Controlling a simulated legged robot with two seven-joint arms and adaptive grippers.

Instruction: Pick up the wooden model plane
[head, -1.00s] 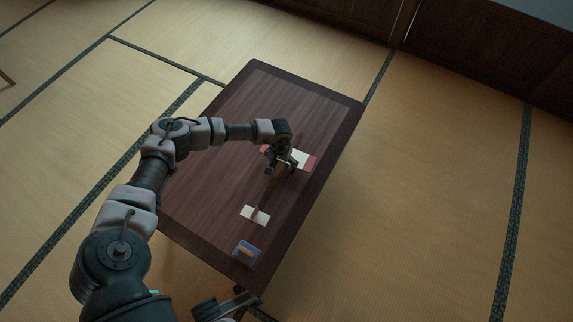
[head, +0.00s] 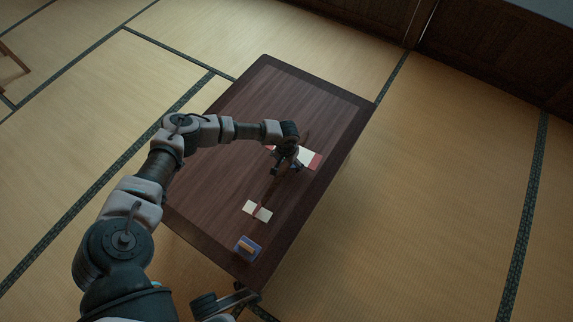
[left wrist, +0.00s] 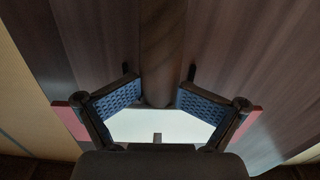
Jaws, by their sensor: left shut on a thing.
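The wooden model plane lies on the dark table. Its pale wing with red tips (head: 311,158) shows beside my left gripper in the head view. Its pale tail with a red fin (head: 257,211) is nearer the bottom of the picture. My left gripper (head: 287,170) points down over the plane just behind the wing and hides part of the body. In the left wrist view the two blue-padded fingers (left wrist: 157,100) close on either side of the round brown body (left wrist: 162,45), with the wing behind them.
A small blue object with a tan block on it (head: 247,248) sits near the table's lower corner. The dark wooden table (head: 225,150) is otherwise clear. Tatami floor surrounds it. A wooden leg or frame shows at the far left (head: 14,58).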

